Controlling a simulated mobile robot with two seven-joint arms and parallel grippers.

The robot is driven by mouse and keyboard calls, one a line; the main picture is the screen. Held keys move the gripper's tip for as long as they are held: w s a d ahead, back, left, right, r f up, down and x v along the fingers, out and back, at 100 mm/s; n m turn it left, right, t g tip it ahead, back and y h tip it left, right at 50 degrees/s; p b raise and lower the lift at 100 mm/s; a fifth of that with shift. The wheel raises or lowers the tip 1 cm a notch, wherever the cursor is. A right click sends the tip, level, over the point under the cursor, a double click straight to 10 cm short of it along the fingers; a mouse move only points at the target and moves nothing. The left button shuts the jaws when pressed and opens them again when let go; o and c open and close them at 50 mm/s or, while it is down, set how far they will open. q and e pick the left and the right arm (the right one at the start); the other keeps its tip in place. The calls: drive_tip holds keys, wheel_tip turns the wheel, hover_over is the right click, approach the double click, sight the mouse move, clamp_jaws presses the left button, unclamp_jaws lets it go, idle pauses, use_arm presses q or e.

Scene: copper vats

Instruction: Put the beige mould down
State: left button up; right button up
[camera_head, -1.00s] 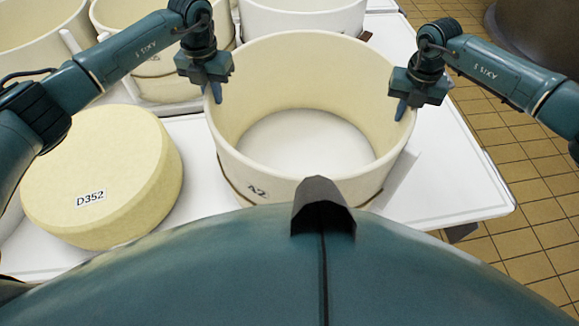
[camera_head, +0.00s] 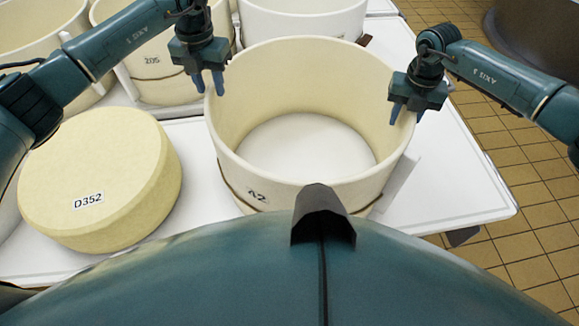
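My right gripper (camera_head: 407,114) is open, with one finger on each side of the mould's right rim. I cannot tell whether its fingers touch the rim. The mould's nearest lower edge is partly hidden by my own body.
A yellow cheese wheel (camera_head: 110,165) labelled D352 lies left of the mould. More moulds stand behind, including a beige one (camera_head: 150,66) labelled 205 and a white one (camera_head: 300,24). The table is clear to the right; tiled floor (camera_head: 535,160) lies beyond its edge.

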use_arm(q)
wheel_tip(320, 180, up, 7)
drive_tip(key=shift+r, duration=0.35)
use_arm(e)
drive_tip(key=shift+r, duration=0.15)
wheel_tip(320, 180, up, 12)
drive_tip(key=shift+f, duration=0.1)
idle(0.5)
